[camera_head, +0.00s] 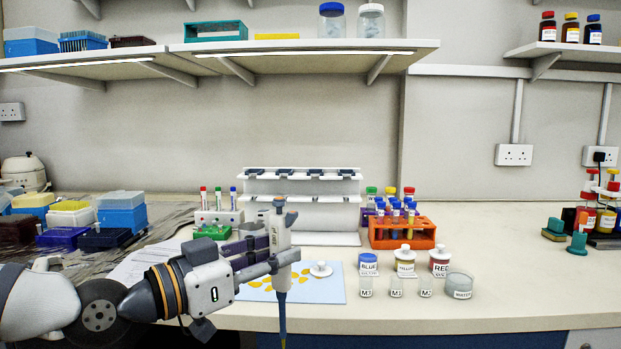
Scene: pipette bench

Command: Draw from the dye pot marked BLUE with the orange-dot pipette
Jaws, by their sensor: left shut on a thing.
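My left gripper (272,250) is shut on the pipette (280,225), which has a white body, an orange mark at its top and a blue lower part. The pipette is upright, and its thin tip points down past the bench's front edge. The dye pot marked BLUE (368,267) stands on the bench to the right of the pipette, apart from it, with a blue top. Pots marked YELLOW (405,268) and RED (439,268) stand to its right with white knobbed tops. My right gripper is not in view.
Small vials (396,288) and a WATER pot (459,287) stand in front of the dye pots. Behind are an orange tube rack (402,238) and a white pipette stand (318,218). A light-blue mat (325,292) lies beside the pipette.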

